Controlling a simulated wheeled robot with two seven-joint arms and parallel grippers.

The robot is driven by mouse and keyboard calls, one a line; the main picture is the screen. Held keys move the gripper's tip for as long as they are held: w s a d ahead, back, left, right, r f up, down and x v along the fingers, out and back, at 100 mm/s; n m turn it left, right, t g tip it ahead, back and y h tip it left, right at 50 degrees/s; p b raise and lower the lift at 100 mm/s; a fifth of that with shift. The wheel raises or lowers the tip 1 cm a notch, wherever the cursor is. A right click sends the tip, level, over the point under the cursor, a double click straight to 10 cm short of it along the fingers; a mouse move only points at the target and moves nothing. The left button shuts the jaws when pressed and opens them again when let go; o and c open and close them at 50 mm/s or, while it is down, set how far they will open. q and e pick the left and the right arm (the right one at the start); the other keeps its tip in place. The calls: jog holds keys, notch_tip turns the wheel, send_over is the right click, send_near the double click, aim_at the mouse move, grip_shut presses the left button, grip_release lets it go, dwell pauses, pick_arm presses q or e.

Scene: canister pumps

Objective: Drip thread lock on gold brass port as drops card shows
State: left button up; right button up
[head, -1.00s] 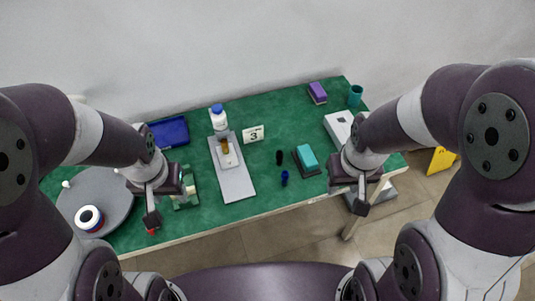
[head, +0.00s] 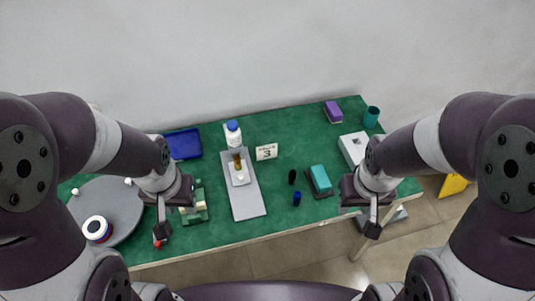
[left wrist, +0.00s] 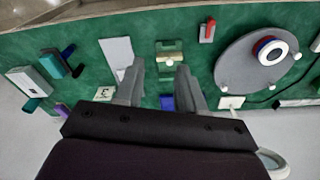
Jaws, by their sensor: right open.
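A number card (head: 266,152) reading 3 stands towards the back of the green table; it also shows in the left wrist view (left wrist: 103,93). Left of it, a grey plate (head: 247,200) bears a white block (head: 239,178) with a small brown-gold upright piece (head: 237,160) at its back end. I cannot tell if that piece is the port or a bottle. A white bottle with a blue cap (head: 232,132) stands behind. My left gripper (head: 162,228) is open and empty, above a green block with a gold part (left wrist: 168,58). My right gripper (head: 373,225) is open beyond the front edge.
A grey round plate (head: 118,198) with a white, red and blue ring (head: 97,229) is at left. A red piece (left wrist: 207,30) lies near the front edge. A blue tray (head: 183,143), teal block (head: 320,178), small dark pieces, purple block (head: 333,111) and teal cup (head: 371,117) stand around.

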pick_arm(q)
jog(key=c, duration=0.5)
grip_shut()
dwell(1.0)
